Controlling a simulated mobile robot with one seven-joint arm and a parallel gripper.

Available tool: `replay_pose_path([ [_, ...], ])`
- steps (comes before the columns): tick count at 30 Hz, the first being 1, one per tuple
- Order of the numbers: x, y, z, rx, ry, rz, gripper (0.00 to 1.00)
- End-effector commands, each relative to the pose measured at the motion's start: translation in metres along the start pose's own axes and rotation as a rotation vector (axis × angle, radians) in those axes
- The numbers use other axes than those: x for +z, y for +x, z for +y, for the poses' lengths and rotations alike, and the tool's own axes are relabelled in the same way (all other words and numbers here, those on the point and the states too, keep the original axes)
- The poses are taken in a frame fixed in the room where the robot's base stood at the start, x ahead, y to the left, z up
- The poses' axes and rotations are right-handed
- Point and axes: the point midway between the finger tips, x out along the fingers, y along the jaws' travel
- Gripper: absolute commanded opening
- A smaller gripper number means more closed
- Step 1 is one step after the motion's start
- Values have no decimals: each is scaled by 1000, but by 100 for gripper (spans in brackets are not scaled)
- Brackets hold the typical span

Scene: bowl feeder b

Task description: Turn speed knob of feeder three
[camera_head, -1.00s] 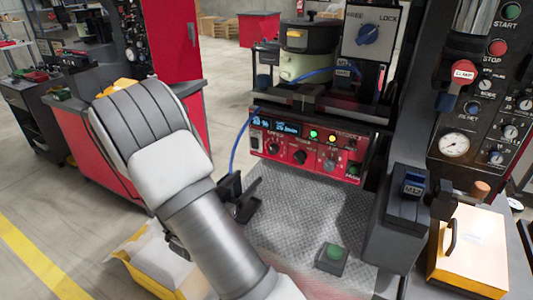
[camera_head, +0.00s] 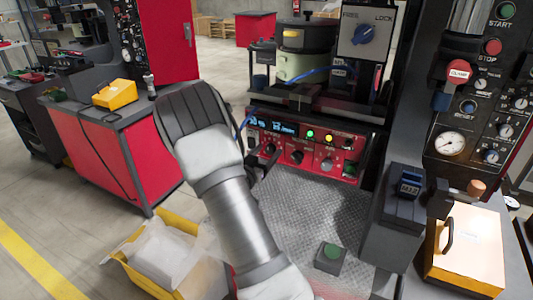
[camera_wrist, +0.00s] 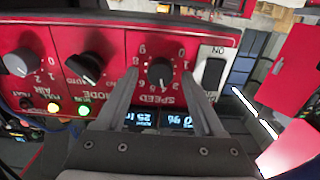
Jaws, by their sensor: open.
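The red control panel (camera_head: 310,148) of the feeder faces me in the head view and appears upside down in the wrist view. Its black speed knob (camera_wrist: 159,82), with a numbered dial around it, sits between the two fingers of my gripper (camera_wrist: 162,76) in the wrist view. My gripper is open, one finger on each side of the knob, with gaps visible. Whether the tips touch the panel I cannot tell. In the head view my gripper (camera_head: 262,160) is at the panel's left end, partly hiding that knob. No feeder number is readable.
Beside it are a mode knob (camera_wrist: 86,68), an air knob (camera_wrist: 20,62) and a black rocker switch (camera_wrist: 213,73). A lit display (camera_wrist: 158,118) is close to the fingers. A green button box (camera_head: 331,258) stands on the metal plate (camera_head: 300,215). A yellow bin (camera_head: 150,255) is at lower left.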

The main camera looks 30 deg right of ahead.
Motion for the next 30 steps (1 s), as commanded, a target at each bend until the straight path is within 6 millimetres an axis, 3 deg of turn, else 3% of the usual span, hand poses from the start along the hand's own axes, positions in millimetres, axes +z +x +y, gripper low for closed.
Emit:
replay_pose_path([
  [5, 0, 0, 0, 0, 0, 0, 66],
  [16, 0, -1, 0, 0, 0, 0, 0],
  [30, 4, -1, 0, 0, 90, 1, 0],
])
